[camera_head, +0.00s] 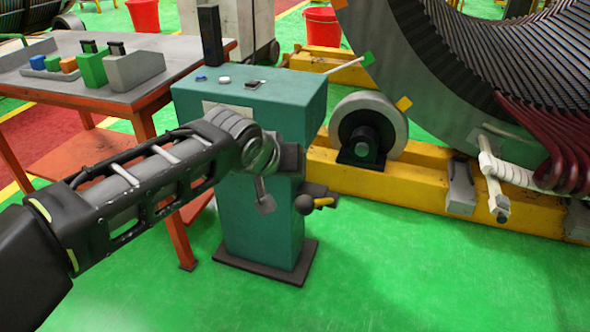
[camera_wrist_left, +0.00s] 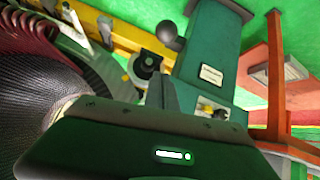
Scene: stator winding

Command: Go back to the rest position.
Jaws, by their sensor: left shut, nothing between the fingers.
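My left arm reaches in from the left in the head view, its end in front of the teal pedestal (camera_head: 264,240). My left gripper (camera_head: 265,204) points down at the arm's end, small and partly hidden by the wrist. It is shut and holds nothing. The left wrist view shows a dark gripper housing with a small light along the bottom, and the teal pedestal (camera_wrist_left: 212,45) beyond it. My right gripper is in neither view.
An orange-legged table (camera_head: 120,98) with small coloured blocks stands at the left. A large stator (camera_head: 410,70) rests on a roller (camera_head: 395,125) and yellow frame (camera_head: 405,190) at the right. A dark ball knob (camera_head: 303,204) is beside the pedestal. Green floor (camera_head: 400,280) is clear in front.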

